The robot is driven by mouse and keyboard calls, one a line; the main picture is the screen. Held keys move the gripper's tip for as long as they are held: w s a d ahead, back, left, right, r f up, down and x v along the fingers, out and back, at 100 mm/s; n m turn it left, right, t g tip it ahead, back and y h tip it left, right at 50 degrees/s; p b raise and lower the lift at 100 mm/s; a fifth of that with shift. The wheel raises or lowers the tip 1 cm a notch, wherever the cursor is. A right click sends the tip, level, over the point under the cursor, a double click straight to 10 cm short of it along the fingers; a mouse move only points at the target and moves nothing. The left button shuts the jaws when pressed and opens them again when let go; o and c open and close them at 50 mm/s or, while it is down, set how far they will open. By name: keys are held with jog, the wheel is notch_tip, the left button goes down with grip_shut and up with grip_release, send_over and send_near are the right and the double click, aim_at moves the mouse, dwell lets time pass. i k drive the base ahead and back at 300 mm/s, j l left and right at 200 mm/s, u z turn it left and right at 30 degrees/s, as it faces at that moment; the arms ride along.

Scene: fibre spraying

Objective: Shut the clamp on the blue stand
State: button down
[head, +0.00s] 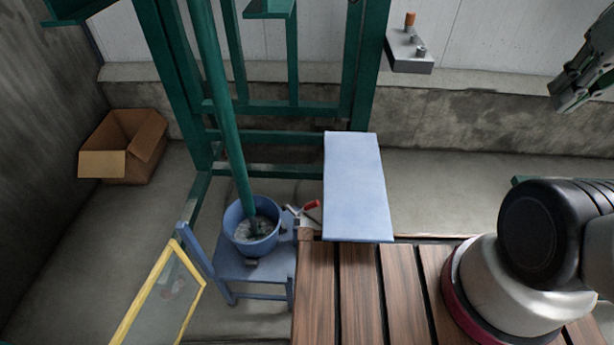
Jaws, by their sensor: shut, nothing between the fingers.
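The blue stand (262,271) is a low chair-like frame on the floor, left of the wooden slatted deck. A blue bucket (237,215) sits on it with a green pole standing in grey contents. The clamp (309,206) has a red handle and metal parts, at the right side of the bucket. Its handle slants up to the right; I cannot tell from here how its jaw sits. My gripper (574,92) is at the upper right edge, partly cut off, shut and empty, far from the clamp.
A light blue panel (357,190) lies just right of the clamp, above the deck (318,295). A green frame (176,70) rises behind. A yellow-edged pane (160,300) leans at front left. A cardboard box (123,147) and a grey control box (410,54) are farther back.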

aim_at(311, 205)
jog(key=l+u, duration=0.15)
jog(key=u, duration=0.3)
jog(key=l+u, duration=0.1)
jog(key=u, duration=0.3)
jog(key=k+l+u, duration=0.3)
jog(key=l, duration=0.15)
jog(key=k+l+u, duration=0.3)
jog(key=k+l, duration=0.45)
jog(key=i+u, duration=0.25)
jog(key=i, duration=0.5)
